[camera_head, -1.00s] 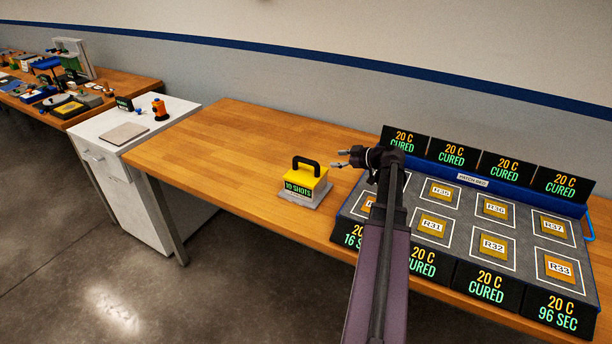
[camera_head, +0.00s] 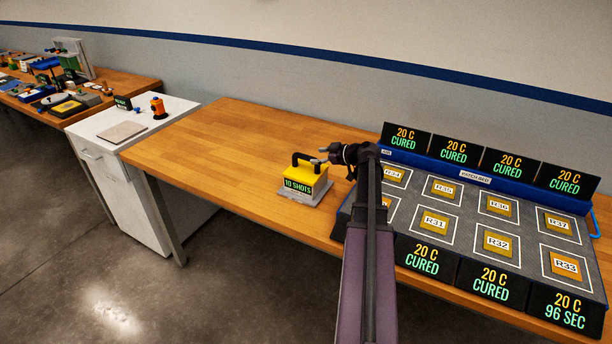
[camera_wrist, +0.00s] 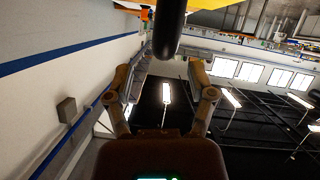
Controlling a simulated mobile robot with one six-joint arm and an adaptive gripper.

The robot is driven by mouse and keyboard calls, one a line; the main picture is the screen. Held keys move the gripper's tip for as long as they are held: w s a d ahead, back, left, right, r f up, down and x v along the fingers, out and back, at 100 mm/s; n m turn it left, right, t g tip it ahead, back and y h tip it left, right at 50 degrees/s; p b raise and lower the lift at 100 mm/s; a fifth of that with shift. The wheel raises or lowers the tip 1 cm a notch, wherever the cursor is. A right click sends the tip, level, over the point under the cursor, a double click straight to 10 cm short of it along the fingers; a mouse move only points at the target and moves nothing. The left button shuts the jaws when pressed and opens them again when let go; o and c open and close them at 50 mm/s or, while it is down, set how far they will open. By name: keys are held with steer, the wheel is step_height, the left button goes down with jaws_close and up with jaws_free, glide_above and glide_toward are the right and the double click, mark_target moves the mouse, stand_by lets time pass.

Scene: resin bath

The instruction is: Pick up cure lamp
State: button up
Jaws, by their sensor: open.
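The cure lamp looks to be the yellow block (camera_head: 305,179) with a black handle and a "10 SHOTS" label. It sits upright on a grey base plate (camera_head: 300,196) on the wooden bench. My gripper (camera_head: 323,154) is at the right end of the handle, pointing left. In the wrist view my open gripper (camera_wrist: 160,74) has its two fingers apart. The thick black handle (camera_wrist: 168,30) shows at the top, just beyond the fingertips and in line with the gap. Whether the fingers overlap the handle I cannot tell. Nothing is held.
The blue-edged tray (camera_head: 470,181) of amber resin squares and black display signs stands to the right, partly behind my arm. The wooden bench (camera_head: 235,150) is clear left of the lamp. A white cabinet (camera_head: 125,185) and another cluttered bench (camera_head: 130,85) are farther left.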

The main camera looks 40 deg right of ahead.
mark_target(306, 158)
steer(key=shift+w+a+f, duration=0.1)
steer(key=shift+w, duration=0.15)
steer(key=b+x, duration=0.1)
steer(key=x, duration=0.1)
steer(key=b+x, duration=0.1)
steer(key=x, duration=0.1)
steer(key=shift+a+f, duration=0.15)
steer(key=shift+f, duration=0.15)
steer(key=shift+w+a+f, duration=0.1)
steer(key=shift+w+a, duration=0.1)
steer(key=shift+w, duration=0.25)
jaws_close()
